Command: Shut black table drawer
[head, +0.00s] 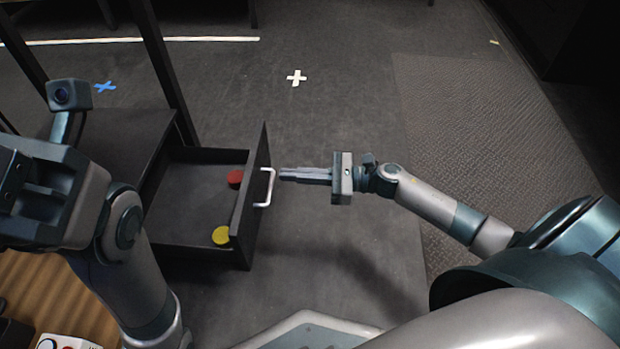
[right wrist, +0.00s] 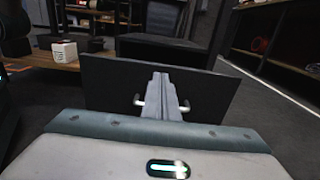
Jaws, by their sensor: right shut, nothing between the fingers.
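The black table drawer (head: 190,215) is pulled open to the right in the head view. Its front panel (head: 255,200) has a silver handle (head: 268,186). A red round piece (head: 235,177) and a yellow round piece (head: 221,236) lie inside it. My right gripper (head: 282,175) is shut and empty, its fingertips just right of the handle. In the right wrist view the fingers (right wrist: 160,80) point at the drawer front (right wrist: 100,90), between the two ends of the handle (right wrist: 139,101). Whether they touch it I cannot tell. My left gripper (head: 30,190) is at the left edge, its fingertips not clearly shown.
The black table (head: 120,135) stands left of the drawer. A wooden surface (head: 50,290) with a white block (head: 65,342) is at the lower left. The floor (head: 330,110) right of and beyond the drawer is clear, with a white cross mark (head: 297,77).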

